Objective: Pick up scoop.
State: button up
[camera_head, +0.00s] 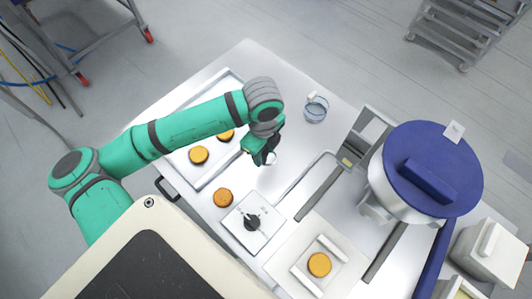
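My gripper (267,157) hangs over the middle of the metal table, its black fingers pointing down. A small pale round thing (272,158) shows right at the fingertips; it may be part of the scoop, but it is too small to tell, and I cannot tell whether the fingers hold it. The gap between the fingers is hidden by the wrist and the viewing angle. A clear glass container (316,110) with a white piece at its rim stands behind and to the right of my gripper, apart from it. I cannot make out a scoop with certainty.
A tray (209,178) with orange-brown rounds lies to the left, partly under my arm. Another round (223,197) and a white plate with a black knob (251,224) lie nearer. A round (319,264) sits on a white block. A large blue-lidded pot (425,168) stands right.

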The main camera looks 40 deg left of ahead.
jog(key=shift+f, duration=0.35)
jog(key=shift+c, duration=0.4)
jog(key=shift+w, duration=0.1)
grip_shut()
jog(key=shift+w, duration=0.15)
